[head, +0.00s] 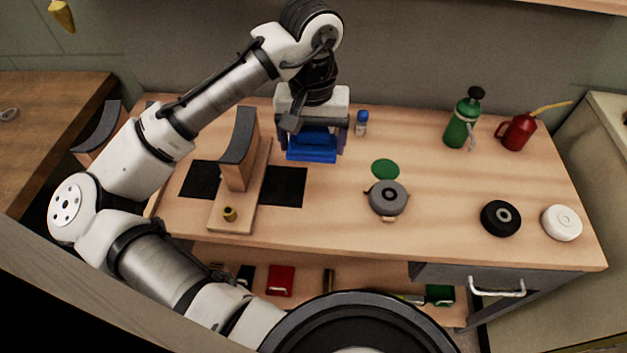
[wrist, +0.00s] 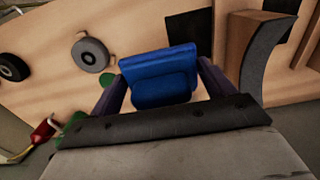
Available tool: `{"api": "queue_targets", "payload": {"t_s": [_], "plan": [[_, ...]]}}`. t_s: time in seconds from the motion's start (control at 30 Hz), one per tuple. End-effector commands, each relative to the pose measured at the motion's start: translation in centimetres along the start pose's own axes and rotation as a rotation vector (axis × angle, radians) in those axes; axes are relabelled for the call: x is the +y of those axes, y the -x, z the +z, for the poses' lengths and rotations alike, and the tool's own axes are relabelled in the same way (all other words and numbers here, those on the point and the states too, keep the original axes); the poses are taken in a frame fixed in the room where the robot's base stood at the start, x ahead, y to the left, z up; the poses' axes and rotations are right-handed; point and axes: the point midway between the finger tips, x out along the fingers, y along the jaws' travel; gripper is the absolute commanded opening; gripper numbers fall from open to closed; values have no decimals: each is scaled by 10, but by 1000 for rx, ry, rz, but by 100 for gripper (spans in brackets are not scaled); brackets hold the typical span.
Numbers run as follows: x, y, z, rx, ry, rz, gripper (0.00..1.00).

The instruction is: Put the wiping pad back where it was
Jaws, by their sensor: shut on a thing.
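The blue wiping pad (head: 312,147) is in my gripper (head: 313,138), near the back of the workbench, right of the curved wooden stand. My gripper is shut on the pad. The pad also shows between the fingers in the wrist view (wrist: 160,78), with bench wood visible around it. I cannot tell whether the pad's underside touches the bench. A green round patch (head: 386,169) lies flat on the bench to the right of the pad.
A blue-capped bottle (head: 361,124) stands just right of my gripper. A grey round tool (head: 388,198), black disc (head: 501,218), green spray bottle (head: 462,122) and red oil can (head: 518,132) are farther right.

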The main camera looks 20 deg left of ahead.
Motion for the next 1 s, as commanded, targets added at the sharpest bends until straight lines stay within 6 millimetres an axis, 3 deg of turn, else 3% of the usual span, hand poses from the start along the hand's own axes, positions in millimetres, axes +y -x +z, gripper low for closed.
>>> {"api": "queue_targets", "payload": {"t_s": [0.2, 0.33, 0.73, 1.0], "plan": [[0, -58, 1, -3, 2, 1, 63], [0, -83, 1, -2, -1, 0, 63], [0, -128, 0, -2, 1, 0, 63], [0, -135, 0, 1, 0, 0, 63]]}}
